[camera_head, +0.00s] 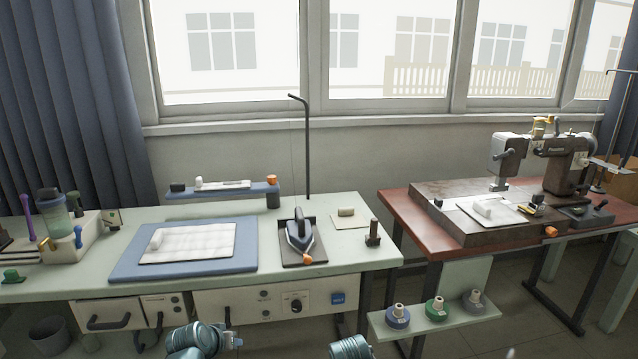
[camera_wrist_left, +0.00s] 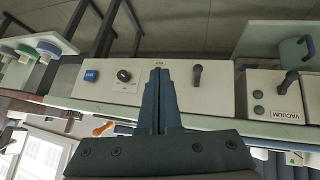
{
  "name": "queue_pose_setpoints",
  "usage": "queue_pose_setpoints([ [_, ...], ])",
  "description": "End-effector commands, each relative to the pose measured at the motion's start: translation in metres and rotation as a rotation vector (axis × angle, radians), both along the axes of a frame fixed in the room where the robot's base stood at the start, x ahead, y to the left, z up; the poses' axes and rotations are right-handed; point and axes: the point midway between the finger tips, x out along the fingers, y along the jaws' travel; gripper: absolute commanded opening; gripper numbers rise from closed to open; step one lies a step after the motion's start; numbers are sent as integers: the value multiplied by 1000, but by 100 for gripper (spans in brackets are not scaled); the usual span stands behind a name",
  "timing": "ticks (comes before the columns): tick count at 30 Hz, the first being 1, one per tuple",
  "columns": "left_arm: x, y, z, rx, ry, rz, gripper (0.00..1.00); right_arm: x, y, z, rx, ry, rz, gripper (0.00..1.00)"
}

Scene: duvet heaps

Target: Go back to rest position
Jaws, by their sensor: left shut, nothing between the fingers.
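My left gripper (camera_head: 233,342) is low in the head view, in front of the pale green work table (camera_head: 355,259). In the left wrist view its two dark fingers (camera_wrist_left: 157,98) are together and hold nothing. They point toward the white control panel on the table's front and cover part of it. A teal link of my right arm shows at the bottom edge of the head view, but the right gripper is out of view.
The table carries a blue pressing mat (camera_head: 121,265) with a white cloth (camera_head: 190,243), and an iron (camera_head: 299,232). Thread spools (camera_head: 435,307) stand on a low shelf at right. A sewing machine (camera_head: 563,162) stands on the brown table (camera_head: 412,237). A bin (camera_head: 48,336) is at left.

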Motion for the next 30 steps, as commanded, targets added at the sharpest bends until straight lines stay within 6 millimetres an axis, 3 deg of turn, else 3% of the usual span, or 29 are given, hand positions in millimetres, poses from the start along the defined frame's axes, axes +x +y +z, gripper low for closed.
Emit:
queue_pose_setpoints([
  [1,-8,-29,28,14,63,-63,0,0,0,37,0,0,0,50],
  [6,-49,-100,57,94,287,-226,0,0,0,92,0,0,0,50],
  [12,-106,-153,98,231,516,-356,0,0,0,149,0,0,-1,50],
  [16,-134,-169,120,316,618,-398,0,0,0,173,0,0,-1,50],
  [21,-154,-178,134,383,688,-419,0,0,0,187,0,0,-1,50],
  [30,-159,-179,135,399,705,-420,0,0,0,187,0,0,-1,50],
])
